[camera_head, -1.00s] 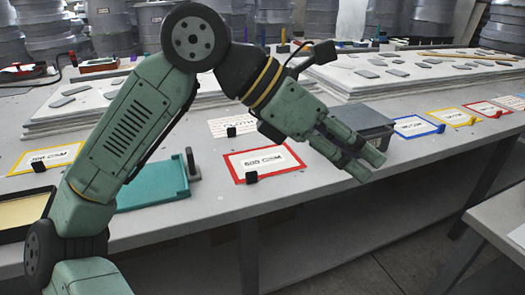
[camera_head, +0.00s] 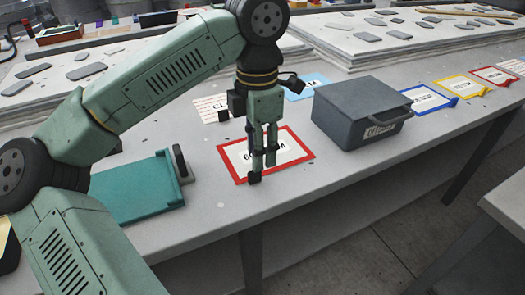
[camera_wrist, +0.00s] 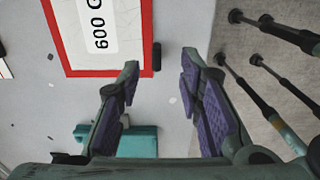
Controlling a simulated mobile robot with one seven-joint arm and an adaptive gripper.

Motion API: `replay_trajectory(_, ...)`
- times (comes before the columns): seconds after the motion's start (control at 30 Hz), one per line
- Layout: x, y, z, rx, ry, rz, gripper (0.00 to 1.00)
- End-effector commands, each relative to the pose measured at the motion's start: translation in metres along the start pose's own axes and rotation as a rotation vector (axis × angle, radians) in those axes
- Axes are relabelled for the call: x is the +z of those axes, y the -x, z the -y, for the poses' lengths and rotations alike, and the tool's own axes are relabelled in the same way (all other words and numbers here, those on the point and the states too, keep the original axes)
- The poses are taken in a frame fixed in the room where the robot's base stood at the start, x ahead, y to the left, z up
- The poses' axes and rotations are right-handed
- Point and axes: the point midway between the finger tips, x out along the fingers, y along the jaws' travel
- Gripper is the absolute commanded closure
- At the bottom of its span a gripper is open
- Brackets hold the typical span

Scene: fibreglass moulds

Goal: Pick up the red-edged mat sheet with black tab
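The red-edged mat sheet (camera_head: 294,146) lies flat on the grey bench, with a white label that reads 600 GSM in part. It also shows at the top of the wrist view (camera_wrist: 72,40). Its black tab (camera_head: 254,177) is at the near edge; the wrist view shows this tab (camera_wrist: 156,56) ahead of the gap between my fingertips. My gripper (camera_head: 264,163) points down over the sheet and covers part of it. In the wrist view my gripper (camera_wrist: 160,70) is open and empty, its purple-padded fingers well apart. The height of the fingertips above the tab is hard to tell.
A grey lidded box (camera_head: 350,118) with a handle stands right of the sheet. A teal tray (camera_head: 130,190) lies to the left. Blue-edged (camera_head: 425,98), yellow-edged (camera_head: 462,87) and another red-edged sheet (camera_head: 494,76) lie further right. The bench's front edge is close to the tab.

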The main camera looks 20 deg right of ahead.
Motion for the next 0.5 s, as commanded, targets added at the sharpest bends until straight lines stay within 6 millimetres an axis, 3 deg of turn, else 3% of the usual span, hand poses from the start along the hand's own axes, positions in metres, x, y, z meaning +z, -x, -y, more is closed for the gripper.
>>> replay_trajectory(0.23, 0.001, -0.020, -0.001, -0.003, -0.002, 0.001, 0.67)
replay_trajectory(0.5, 0.003, -0.058, -0.003, -0.002, -0.001, 0.001, 0.67)
